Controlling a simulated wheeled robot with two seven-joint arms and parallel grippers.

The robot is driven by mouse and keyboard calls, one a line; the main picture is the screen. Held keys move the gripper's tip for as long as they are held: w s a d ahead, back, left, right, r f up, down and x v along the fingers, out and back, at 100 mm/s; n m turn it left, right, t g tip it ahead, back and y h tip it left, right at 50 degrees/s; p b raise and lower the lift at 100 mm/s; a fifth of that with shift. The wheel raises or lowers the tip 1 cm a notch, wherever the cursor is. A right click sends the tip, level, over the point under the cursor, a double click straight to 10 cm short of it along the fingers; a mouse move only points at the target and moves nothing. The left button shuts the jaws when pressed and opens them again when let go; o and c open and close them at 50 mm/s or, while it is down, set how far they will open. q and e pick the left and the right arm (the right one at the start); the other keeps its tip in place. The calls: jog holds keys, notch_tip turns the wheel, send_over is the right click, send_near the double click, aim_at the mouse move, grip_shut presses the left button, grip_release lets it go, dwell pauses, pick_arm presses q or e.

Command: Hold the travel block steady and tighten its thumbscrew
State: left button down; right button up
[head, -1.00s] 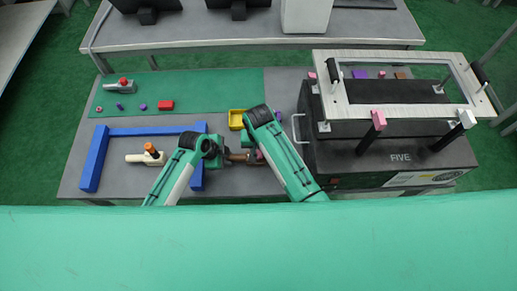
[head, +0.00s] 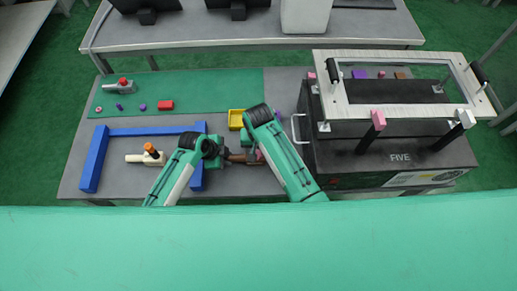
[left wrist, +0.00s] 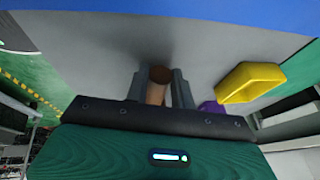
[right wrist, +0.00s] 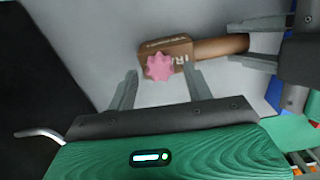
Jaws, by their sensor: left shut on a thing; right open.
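The travel block (right wrist: 178,57) is brown with partly readable lettering and a round wooden handle (right wrist: 222,46). A pink star-shaped thumbscrew (right wrist: 159,67) sits on its face. My left gripper (right wrist: 262,45) is shut on the handle, which also shows between its fingers in the left wrist view (left wrist: 157,92). My right gripper (right wrist: 160,80) is open, with one finger on each side of the thumbscrew; I cannot tell whether they touch it. In the head view my arms hide most of the block.
A blue frame (head: 92,160), a cream block with an orange knob (head: 150,155) and a yellow tray (head: 236,119) are on the bench. A grey block with a red knob (head: 122,87) is farther back.

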aim_at(259, 151)
notch_tip(259, 151, up, 7)
jog(key=shift+r, duration=0.1)
dwell(0.4)
jog(key=shift+w+r+n, duration=0.1)
jog(key=shift+r+n, duration=0.35)
jog(key=shift+n, duration=0.25)
jog(key=f+n, duration=0.2)
jog(key=f, duration=0.1)
jog(key=f+n, duration=0.3)
jog(key=f, duration=0.2)
jog(key=shift+s+f+n, duration=0.3)
jog(key=shift+s+n, duration=0.05)
jog(key=shift+n, duration=0.05)
jog(key=c, duration=1)
jog(key=shift+m, duration=1.5)
